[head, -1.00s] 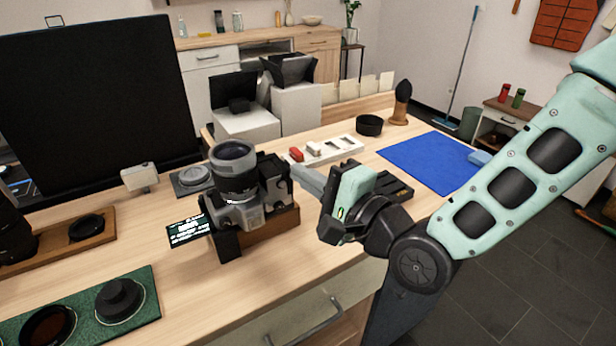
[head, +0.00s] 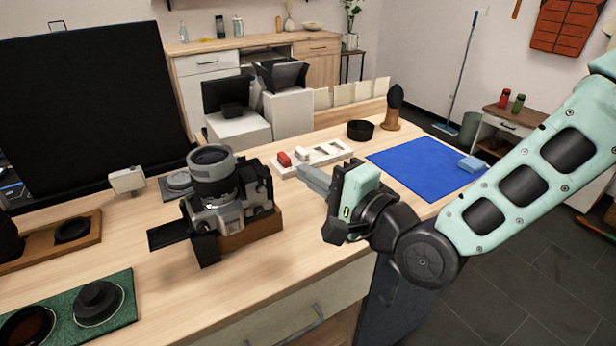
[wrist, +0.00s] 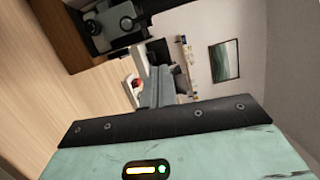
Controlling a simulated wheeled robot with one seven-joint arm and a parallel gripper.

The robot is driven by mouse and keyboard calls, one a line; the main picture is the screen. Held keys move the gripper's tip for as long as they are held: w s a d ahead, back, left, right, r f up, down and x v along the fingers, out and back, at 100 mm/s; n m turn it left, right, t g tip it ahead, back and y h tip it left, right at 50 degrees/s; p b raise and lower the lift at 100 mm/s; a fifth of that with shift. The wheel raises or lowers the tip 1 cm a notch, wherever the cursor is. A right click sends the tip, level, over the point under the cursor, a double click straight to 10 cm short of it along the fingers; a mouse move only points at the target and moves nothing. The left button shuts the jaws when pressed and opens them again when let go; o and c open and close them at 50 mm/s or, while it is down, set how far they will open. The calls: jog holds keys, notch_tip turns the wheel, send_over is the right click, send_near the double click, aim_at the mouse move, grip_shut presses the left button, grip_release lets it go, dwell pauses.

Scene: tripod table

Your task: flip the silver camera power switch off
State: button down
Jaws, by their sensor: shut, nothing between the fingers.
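The silver and black camera (head: 222,215) sits on a wooden block (head: 250,234) on the table, its large lens (head: 213,172) pointing up. Its flip-out screen (head: 170,232) on the left is dark. The power switch is too small to make out. My gripper (head: 303,174) is shut and empty, to the right of the camera and apart from it, fingers pointing left toward it. In the wrist view the camera (wrist: 112,22) shows in part at the top left, beyond the shut grey fingers (wrist: 158,85).
A white tray (head: 330,152) with small red and white pieces lies behind my gripper. A blue mat (head: 425,165) is at the right, with a black ring-shaped pot (head: 360,130) and a brush near it. A green board (head: 75,315) with lens parts is at the front left.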

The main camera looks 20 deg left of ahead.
jog(key=v, duration=0.8)
jog(key=shift+s+d+b, duration=0.25)
jog(key=shift+s+b, duration=0.05)
jog(key=shift+r, duration=0.15)
jog(key=s+d+f+n+g+h+p, duration=0.3)
jog(key=s+d+n+g+h+p, duration=0.15)
jog(key=d+n+h, duration=0.5)
jog(key=s+d+r+n+g+h+p, duration=0.3)
jog(key=s+d+r+h, duration=0.3)
jog(key=s+d, duration=0.3)
jog(key=shift+s+d+r+n+p, duration=0.2)
jog(key=shift+d+r+n+p, duration=0.35)
jog(key=shift+d, duration=0.45)
